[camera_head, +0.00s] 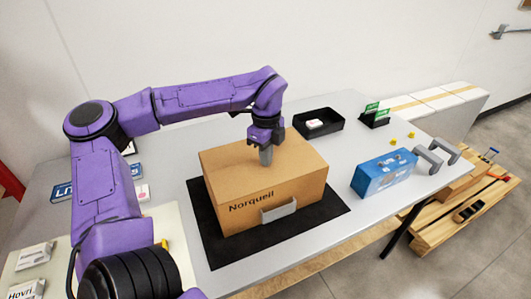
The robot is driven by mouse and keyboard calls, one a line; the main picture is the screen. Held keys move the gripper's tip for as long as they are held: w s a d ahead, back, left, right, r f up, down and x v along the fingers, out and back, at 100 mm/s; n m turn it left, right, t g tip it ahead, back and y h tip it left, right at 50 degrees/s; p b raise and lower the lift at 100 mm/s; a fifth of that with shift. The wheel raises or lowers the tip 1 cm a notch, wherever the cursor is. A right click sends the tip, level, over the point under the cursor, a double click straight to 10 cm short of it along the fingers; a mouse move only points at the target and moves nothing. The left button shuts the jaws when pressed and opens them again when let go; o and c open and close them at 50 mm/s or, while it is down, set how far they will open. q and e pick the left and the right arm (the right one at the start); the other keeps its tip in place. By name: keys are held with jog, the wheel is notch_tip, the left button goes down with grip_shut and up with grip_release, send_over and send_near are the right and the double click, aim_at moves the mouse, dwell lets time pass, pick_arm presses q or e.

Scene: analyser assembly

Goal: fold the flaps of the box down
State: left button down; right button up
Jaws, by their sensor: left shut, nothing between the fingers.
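The cardboard box (228,205), marked "Norqueil", stands on a black mat (325,213) on the table. Its top (225,160) looks flat, with no flap standing up. A pale grey handle-like piece (279,210) is on its front face. My left gripper (266,160) points down at the middle of the box top, shut and empty. Its fingertips are at or just above the cardboard; I cannot tell whether they touch. The gripper and its wrist hide a small part of the top.
A black tray (331,132) with a white item is behind the box. A wooden pallet (480,195) stands beyond the table. White packs (35,257) lie at the left front.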

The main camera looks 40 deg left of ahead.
pick_arm(q)
jog(key=shift+f+b, duration=0.25)
jog(key=shift+b, duration=0.05)
dwell(0.5)
jog(key=shift+r, duration=0.1)
notch_tip(320, 180, up, 7)
jog(key=p, duration=0.5)
jog(key=shift+r, duration=0.2)
dwell(0.3)
